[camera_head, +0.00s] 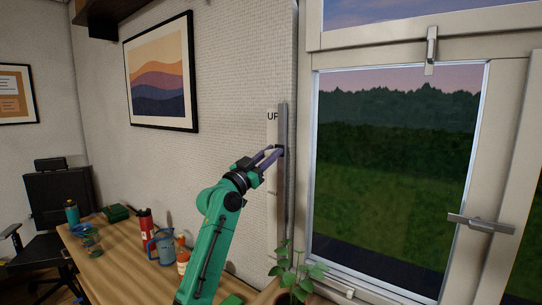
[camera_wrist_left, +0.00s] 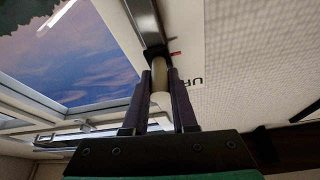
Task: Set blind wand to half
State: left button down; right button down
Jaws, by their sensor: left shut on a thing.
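The blind wand's track is a grey vertical rail (camera_head: 284,200) on the wall left of the window. A pale label strip (camera_head: 272,128) with "UP" near its top stands beside it; part of the lettering shows in the left wrist view (camera_wrist_left: 188,82). My left gripper (camera_head: 279,150) is at the upper half of the rail. In the left wrist view its dark fingers (camera_wrist_left: 160,84) are shut on the cream cylindrical wand handle (camera_wrist_left: 158,68). A small red pointer (camera_wrist_left: 175,54) shows beside the handle. Any lower marks are hard to read. My right gripper is out of view.
The window (camera_head: 395,170) is right of the rail. A plant (camera_head: 298,275) stands below the rail. A wooden desk (camera_head: 125,265) holds a red bottle (camera_head: 147,230), a blue jug (camera_head: 165,248) and an orange-labelled bottle (camera_head: 183,262). A picture (camera_head: 160,75) hangs on the wall.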

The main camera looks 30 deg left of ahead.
pick_arm(q)
notch_tip(320, 180, down, 16)
jog(key=b, duration=1.1)
jog(key=shift+r, duration=0.35)
jog(key=c, duration=0.7)
grip_release()
jog(key=shift+s, duration=0.1)
jog(key=b+v, duration=0.6)
jog(key=v, duration=0.8)
jog(key=shift+s, duration=0.15)
